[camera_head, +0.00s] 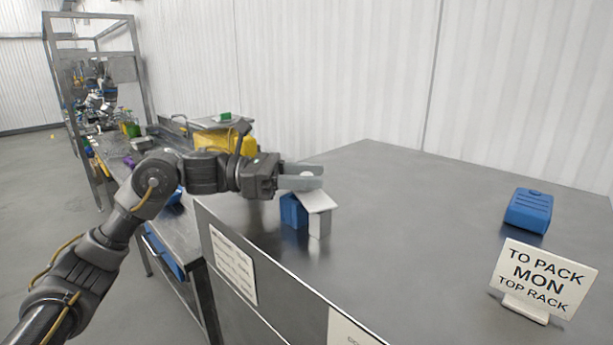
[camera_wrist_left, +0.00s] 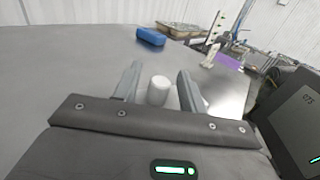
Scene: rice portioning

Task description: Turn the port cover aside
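A small dispenser-like unit stands on the grey table, with a blue block (camera_head: 293,212) on the left and a pale block (camera_head: 320,224) on the right. A white plate, which looks like the port cover (camera_head: 319,202), lies slanted over its top. A short white knob (camera_wrist_left: 158,91) rises from the white surface; in the head view it shows partly between the fingers. My left gripper (camera_head: 321,176) is just above the plate. Its fingers (camera_wrist_left: 160,84) stand on both sides of the knob, with gaps beside it. What lies under the plate is hidden. My right gripper is out of view.
A blue box (camera_head: 529,210) sits at the table's right, behind a white "TO PACK MON TOP RACK" sign (camera_head: 541,280). A yellow bin (camera_head: 226,139) and a cluttered bench stand at the left. The grey table (camera_head: 420,220) is clear between the unit and the blue box.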

